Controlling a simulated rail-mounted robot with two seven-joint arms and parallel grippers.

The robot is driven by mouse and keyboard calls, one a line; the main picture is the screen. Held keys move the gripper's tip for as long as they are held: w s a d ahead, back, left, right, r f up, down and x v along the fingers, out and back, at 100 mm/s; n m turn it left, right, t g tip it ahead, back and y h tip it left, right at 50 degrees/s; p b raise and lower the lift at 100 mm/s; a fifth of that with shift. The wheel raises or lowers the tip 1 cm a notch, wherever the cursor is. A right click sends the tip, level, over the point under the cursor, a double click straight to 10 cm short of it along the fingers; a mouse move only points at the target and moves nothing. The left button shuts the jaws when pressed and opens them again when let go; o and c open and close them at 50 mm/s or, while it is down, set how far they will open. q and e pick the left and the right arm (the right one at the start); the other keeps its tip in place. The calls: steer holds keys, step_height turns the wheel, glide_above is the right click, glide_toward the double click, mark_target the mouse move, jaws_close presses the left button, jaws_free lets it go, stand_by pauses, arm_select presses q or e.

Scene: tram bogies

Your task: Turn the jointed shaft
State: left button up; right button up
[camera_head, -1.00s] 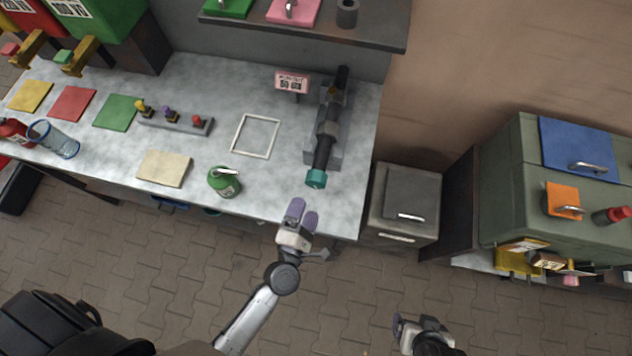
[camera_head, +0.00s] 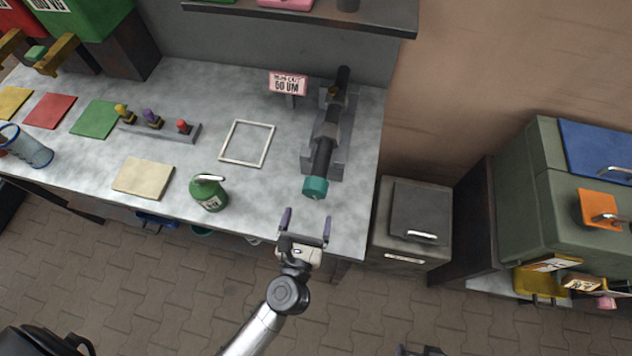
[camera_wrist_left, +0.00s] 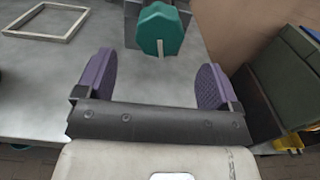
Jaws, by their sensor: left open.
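The jointed shaft (camera_head: 325,140) is a dark rod in a grey stand at the right end of the workbench, with a teal knob (camera_head: 315,188) on its near end. My left gripper (camera_head: 305,222) is open and empty at the bench's front edge, just short of the knob and apart from it. In the left wrist view the teal knob (camera_wrist_left: 160,30) shows ahead, between and beyond the two purple finger pads (camera_wrist_left: 155,80). A white mark runs down the knob's face. My right gripper (camera_head: 420,351) barely shows at the bottom edge, and its jaws are not clear.
A white square frame (camera_head: 246,143) and a small pink sign (camera_head: 287,83) are near the shaft. A grey bin (camera_head: 412,225) stands right of the bench.

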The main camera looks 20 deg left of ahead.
mark_target(314, 195)
arm_select(q)
steer(key=w, duration=0.3)
steer(key=w+a, duration=0.1)
steer(key=w, duration=0.5)
steer(key=shift+a+p, duration=0.35)
steer(key=shift+c, duration=0.4)
steer(key=c, duration=0.8)
steer(key=shift+r+m+p, duration=0.25)
steer(key=shift+m+p, duration=0.35)
steer(key=shift+p, duration=0.25)
steer(key=shift+c, duration=0.2)
steer(key=shift+f+m+p, duration=0.2)
steer(key=shift+m+p, duration=0.45)
steer(key=shift+m, duration=0.25)
